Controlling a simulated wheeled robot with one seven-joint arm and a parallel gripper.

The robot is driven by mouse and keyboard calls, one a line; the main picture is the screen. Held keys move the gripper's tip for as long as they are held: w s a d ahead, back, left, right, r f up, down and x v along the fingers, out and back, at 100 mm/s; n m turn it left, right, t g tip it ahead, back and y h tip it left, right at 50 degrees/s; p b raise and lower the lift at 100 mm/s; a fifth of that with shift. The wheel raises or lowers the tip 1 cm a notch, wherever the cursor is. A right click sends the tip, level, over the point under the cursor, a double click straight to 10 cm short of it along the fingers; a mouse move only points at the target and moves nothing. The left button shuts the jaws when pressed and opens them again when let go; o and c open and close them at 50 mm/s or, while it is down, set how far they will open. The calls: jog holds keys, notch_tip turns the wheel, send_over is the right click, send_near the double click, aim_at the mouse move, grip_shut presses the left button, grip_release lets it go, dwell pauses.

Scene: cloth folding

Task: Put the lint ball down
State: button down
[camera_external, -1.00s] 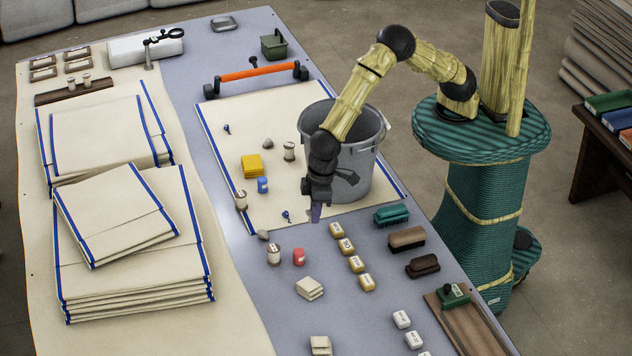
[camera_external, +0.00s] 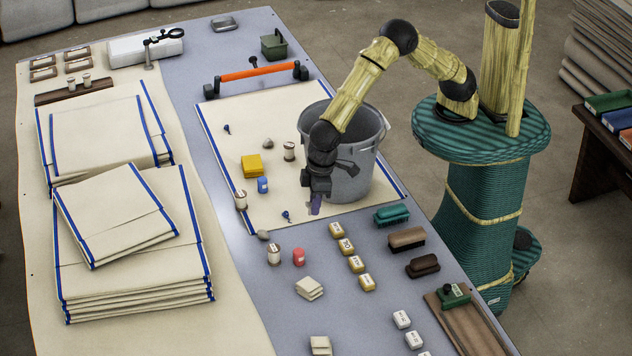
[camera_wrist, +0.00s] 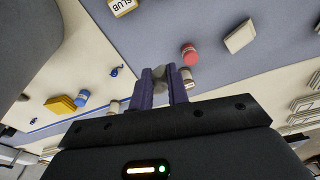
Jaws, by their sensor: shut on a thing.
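My gripper (camera_external: 315,206) is purple-fingered and points down over the near edge of the cream cloth (camera_external: 237,215), in front of the grey bucket (camera_external: 357,185). In the wrist view its fingers (camera_wrist: 163,82) are shut on a small, pale grey lump (camera_wrist: 171,74), which looks like the lint ball. In the outside view the fingers hide the held lump. Two other grey lumps lie apart from the gripper: one (camera_external: 267,144) on the cloth and one (camera_external: 263,235) at its near edge.
A yellow block (camera_external: 252,166), blue spool (camera_external: 263,185) and small blue pin (camera_external: 287,216) lie on the cloth. A red spool (camera_external: 299,257), labelled yellow blocks (camera_external: 346,246) and brushes (camera_external: 406,239) stand nearby. Folded cloths (camera_external: 130,240) are stacked at left. Some blue-grey table is bare.

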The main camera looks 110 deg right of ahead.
notch_tip(320, 180, up, 17)
jog(key=s+d+n+p, duration=0.1)
jog(key=s+d+p, duration=0.2)
jog(key=s+d, duration=0.35)
jog(key=s+d+p, duration=0.2)
jog(key=s+d, duration=0.1)
jog(key=d, duration=0.7)
jog(key=s+d+n+p, duration=0.1)
jog(key=s+d+p, duration=0.2)
jog(key=s+d, duration=0.35)
notch_tip(320, 180, down, 18)
jog(key=w+d, duration=0.1)
jog(key=w, duration=0.1)
jog(key=shift+f+b, duration=0.2)
jog(key=shift+b, duration=0.15)
jog(key=shift+d, duration=0.1)
notch_tip(320, 180, down, 6)
jog(key=shift+r, duration=0.1)
jog(key=shift+b, duration=0.3)
jog(key=shift+f, duration=2.05)
